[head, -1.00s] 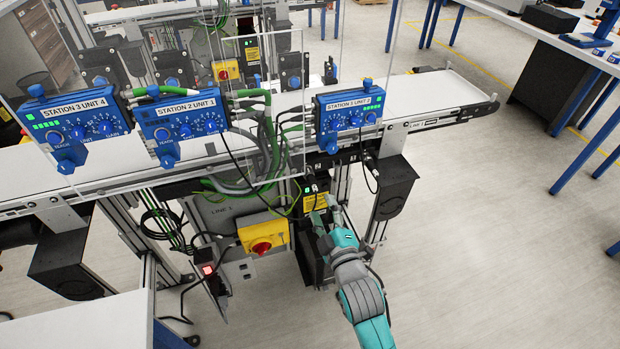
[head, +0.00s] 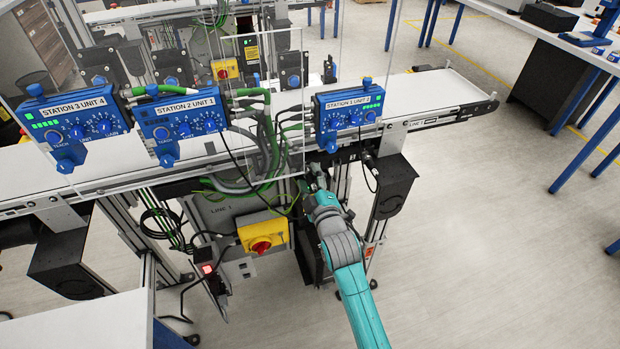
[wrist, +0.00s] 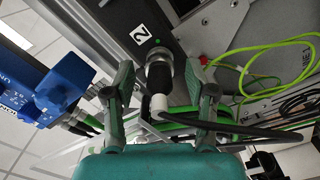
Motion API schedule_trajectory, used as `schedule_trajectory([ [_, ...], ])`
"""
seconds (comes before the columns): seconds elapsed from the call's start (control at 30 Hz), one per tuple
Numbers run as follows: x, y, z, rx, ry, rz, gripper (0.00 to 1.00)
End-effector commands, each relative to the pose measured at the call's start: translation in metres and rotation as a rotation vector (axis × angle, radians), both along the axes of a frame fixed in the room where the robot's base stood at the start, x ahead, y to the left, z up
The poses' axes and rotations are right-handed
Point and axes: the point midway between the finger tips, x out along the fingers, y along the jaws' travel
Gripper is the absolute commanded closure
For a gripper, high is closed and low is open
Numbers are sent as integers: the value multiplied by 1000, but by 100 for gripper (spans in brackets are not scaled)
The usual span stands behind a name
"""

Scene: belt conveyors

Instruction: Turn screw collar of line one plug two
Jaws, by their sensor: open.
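In the wrist view, a round black plug with a dark screw collar (wrist: 158,72) sits on a dark panel beside a white label with the number 2 (wrist: 142,34). A small green light shows near it. A pale sleeve and a black cable come off the plug's near end. My gripper (wrist: 160,82) is open, with one finger to the left and one to the right of the plug; I cannot tell whether either touches it. In the head view, my gripper (head: 316,178) is under the conveyor below the Station 1 unit (head: 349,112), and the plug is hidden there.
A yellow box with a red stop button (head: 262,237) is left of my arm. Green and black cables (head: 265,150) hang close by. The conveyor (head: 440,97) runs above. A black motor box (head: 392,187) is to the right.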

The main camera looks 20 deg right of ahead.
Motion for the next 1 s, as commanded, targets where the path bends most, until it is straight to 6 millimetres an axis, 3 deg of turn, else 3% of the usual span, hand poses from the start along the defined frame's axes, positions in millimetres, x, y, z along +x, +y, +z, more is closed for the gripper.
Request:
schedule_trajectory([
  [0.2, 0, 0, 0, 0, 0, 0, 44],
  [0.27, 0, 0, 0, 0, 0, 0, 56],
  [0.43, 0, 0, 0, 0, 0, 0, 99],
  [1.0, 0, 0, 0, 94, 1, 1, 100],
])
